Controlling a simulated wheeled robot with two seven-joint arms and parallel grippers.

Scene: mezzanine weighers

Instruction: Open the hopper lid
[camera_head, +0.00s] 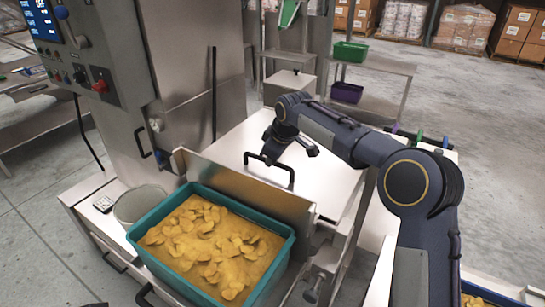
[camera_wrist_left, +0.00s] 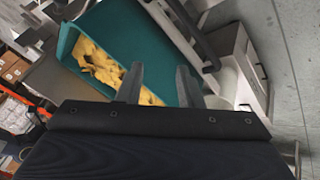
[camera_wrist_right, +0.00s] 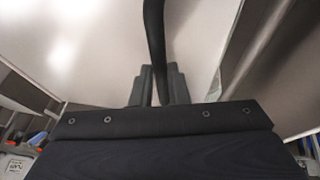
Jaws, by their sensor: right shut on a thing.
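The hopper lid (camera_head: 322,178) is a pale, flat panel behind the teal bin and looks closed in the head view. Its black bar handle (camera_head: 291,178) stands near the lid's front edge. My right gripper (camera_head: 268,158) reaches down to the handle from behind. In the right wrist view the right gripper (camera_wrist_right: 158,85) is shut on the black handle (camera_wrist_right: 153,30), which runs up between the fingers. In the left wrist view my left gripper (camera_wrist_left: 158,85) is open and empty, with the teal bin beyond its fingers.
The teal bin (camera_head: 140,245) of yellow chips stands before an upright steel plate (camera_head: 245,188). A round pale container (camera_head: 127,207) is beside it. A control cabinet (camera_head: 75,50) rises at left. Shelves with a green bin (camera_head: 350,51) stand behind. Floor at right is open.

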